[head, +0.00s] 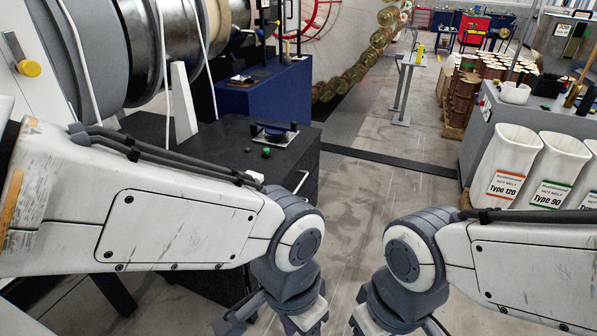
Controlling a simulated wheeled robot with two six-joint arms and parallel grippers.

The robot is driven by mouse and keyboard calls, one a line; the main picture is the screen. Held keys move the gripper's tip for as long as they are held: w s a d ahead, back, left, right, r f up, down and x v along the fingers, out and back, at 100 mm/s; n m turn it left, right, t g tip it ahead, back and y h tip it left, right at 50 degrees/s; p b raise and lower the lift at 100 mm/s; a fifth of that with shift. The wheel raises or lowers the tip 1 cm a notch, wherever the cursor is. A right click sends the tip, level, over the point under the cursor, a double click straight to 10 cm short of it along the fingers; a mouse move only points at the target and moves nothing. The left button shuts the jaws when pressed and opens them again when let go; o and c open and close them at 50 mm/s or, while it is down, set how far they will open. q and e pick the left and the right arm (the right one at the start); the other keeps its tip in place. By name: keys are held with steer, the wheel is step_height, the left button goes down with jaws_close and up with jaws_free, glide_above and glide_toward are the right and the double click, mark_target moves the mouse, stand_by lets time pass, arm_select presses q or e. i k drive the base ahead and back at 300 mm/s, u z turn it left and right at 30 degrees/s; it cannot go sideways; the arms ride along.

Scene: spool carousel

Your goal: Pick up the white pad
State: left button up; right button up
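A small flat white item (262,139), possibly the white pad, lies under a dark blue piece on top of the dark cabinet (225,143). It is too small to tell for sure. My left gripper (272,322) is low at the bottom edge, in front of the cabinet and well apart from the item. My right gripper (400,326) is at the bottom edge, right of the left one. The fingertips of both are cut off by the frame, so their opening is hidden.
A green knob (266,152) sits on the cabinet top. A blue cabinet (268,90) and large spool machine (135,45) stand behind. White bags (508,165) stand at right by a grey counter (520,115). The floor (370,185) between is clear.

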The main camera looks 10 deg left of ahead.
mark_target(260, 177)
steer(key=z, duration=0.25)
steer(key=i, duration=1.3)
steer(key=u, duration=1)
steer(key=i, duration=0.65)
steer(key=z, duration=0.05)
